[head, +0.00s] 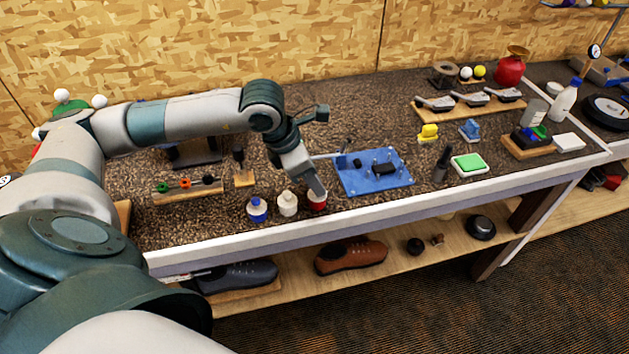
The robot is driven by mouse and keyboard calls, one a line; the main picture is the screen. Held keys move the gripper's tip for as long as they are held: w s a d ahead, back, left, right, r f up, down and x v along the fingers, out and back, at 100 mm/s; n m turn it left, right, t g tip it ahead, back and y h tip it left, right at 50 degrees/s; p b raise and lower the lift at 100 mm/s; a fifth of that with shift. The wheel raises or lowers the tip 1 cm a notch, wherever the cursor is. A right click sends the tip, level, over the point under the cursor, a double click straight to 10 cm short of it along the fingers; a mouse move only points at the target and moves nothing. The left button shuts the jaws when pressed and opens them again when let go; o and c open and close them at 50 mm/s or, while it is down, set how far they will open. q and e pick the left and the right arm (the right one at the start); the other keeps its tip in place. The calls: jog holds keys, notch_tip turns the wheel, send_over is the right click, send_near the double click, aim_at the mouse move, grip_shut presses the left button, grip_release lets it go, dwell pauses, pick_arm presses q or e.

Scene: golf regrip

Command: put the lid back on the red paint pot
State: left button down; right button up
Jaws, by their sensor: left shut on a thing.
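The red paint pot (317,203) stands near the front edge of the bench, at the right end of a row of three pots. My left gripper (319,190) points down right over it and is shut on the lid, which its fingers mostly hide. I cannot tell whether the lid touches the pot's rim. My right gripper is not in view.
A white pot (287,205) and a blue pot (257,210) stand close to the left. A blue board (348,186) with small parts lies to the right. A wooden rack (200,190) stands behind on the left. Shoes sit on the shelf below.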

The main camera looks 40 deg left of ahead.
pick_arm(q)
jog(key=shift+b, duration=0.35)
dwell(0.6)
jog(key=c, duration=1.2)
grip_release()
jog(key=shift+o, duration=0.2)
jog(key=shift+r+p, duration=1.35)
jog(key=shift+r, duration=2.15)
grip_shut()
jog(key=shift+f+b, duration=2.2)
jog(key=shift+b, duration=0.15)
